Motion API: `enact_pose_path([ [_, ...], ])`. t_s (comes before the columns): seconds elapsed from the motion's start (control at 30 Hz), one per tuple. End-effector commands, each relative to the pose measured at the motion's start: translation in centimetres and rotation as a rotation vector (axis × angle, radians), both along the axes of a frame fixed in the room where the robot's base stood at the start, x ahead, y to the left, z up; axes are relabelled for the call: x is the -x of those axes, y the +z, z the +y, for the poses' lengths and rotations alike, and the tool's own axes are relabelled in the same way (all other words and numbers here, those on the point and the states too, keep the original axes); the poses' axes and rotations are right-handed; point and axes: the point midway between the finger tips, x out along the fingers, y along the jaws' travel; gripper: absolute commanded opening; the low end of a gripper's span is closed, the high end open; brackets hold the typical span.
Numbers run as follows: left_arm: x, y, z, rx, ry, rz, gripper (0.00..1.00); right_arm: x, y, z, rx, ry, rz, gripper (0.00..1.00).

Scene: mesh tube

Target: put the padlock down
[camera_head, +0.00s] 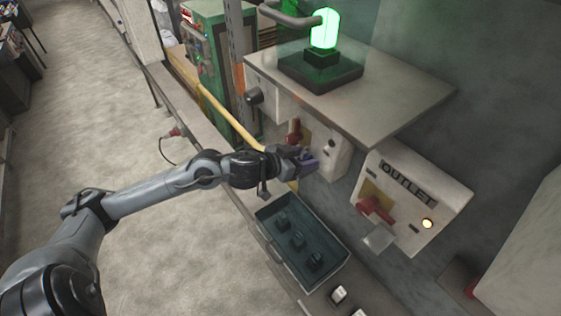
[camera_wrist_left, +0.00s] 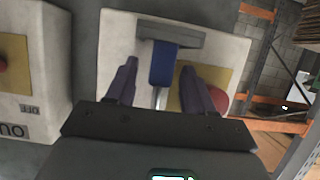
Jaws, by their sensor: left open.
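The padlock (camera_wrist_left: 163,62) shows in the left wrist view as a blue body with a thin silver shackle. It is between the fingers of my left gripper (camera_wrist_left: 155,88), which is open, with a gap on each side. The body overlaps a grey ledge (camera_wrist_left: 185,37) on the white box (camera_wrist_left: 115,50); whether it rests on it I cannot tell. In the head view my left gripper (camera_head: 307,160) is at the front of the white box (camera_head: 335,152) under the shelf, and its fingers mostly hide the padlock. My right gripper is not in view.
A shelf (camera_head: 405,93) with a green lit lamp (camera_head: 325,30) overhangs the box. A red handle (camera_head: 294,132) is close to my gripper. The OUTLET box (camera_head: 440,195) is to the right. Below is a dark tray (camera_head: 338,268) holding black items. Open floor (camera_head: 190,245) lies left.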

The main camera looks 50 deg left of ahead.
Motion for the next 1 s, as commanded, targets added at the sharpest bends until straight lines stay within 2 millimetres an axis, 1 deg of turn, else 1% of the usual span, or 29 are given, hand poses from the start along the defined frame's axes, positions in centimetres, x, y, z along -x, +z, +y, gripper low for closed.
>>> enact_pose_path([
  [0.3,3.7,1.4,0.3,-0.002,-0.002,0.004,0.53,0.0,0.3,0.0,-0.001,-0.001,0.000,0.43],
  [0.6,7.1,2.9,0.6,0.002,-0.002,0.002,0.53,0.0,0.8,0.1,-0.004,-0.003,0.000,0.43],
  [0.9,9.6,4.1,0.8,0.003,-0.003,-0.001,0.53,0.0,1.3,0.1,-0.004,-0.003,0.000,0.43],
  [1.0,10.1,3.8,1.0,0.000,0.005,0.004,0.53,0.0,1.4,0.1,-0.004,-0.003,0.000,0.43],
])
